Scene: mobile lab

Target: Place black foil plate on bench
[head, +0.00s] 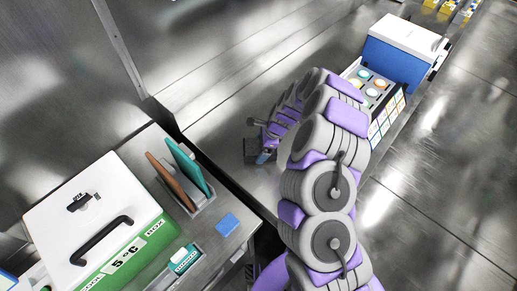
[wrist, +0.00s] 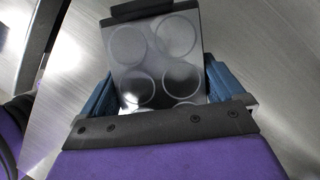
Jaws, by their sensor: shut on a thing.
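The black foil plate (wrist: 150,62) has a glossy dark face with several round wells and a black edge at its far end. In the wrist view it lies between the blue fingers of my gripper (wrist: 160,88), which is shut on it. In the head view my gripper (head: 264,156) is over the metal bench (head: 228,112), and a dark part of the plate (head: 256,149) shows beside it. I cannot tell whether the plate touches the bench. My arm hides part of the bench.
A blue and white box (head: 398,55) and a rack with round wells (head: 372,90) stand at the upper right. At the lower left are a white and green cold box (head: 95,220), a holder with teal and brown plates (head: 190,178) and a blue block (head: 227,224). Bench left of my gripper is clear.

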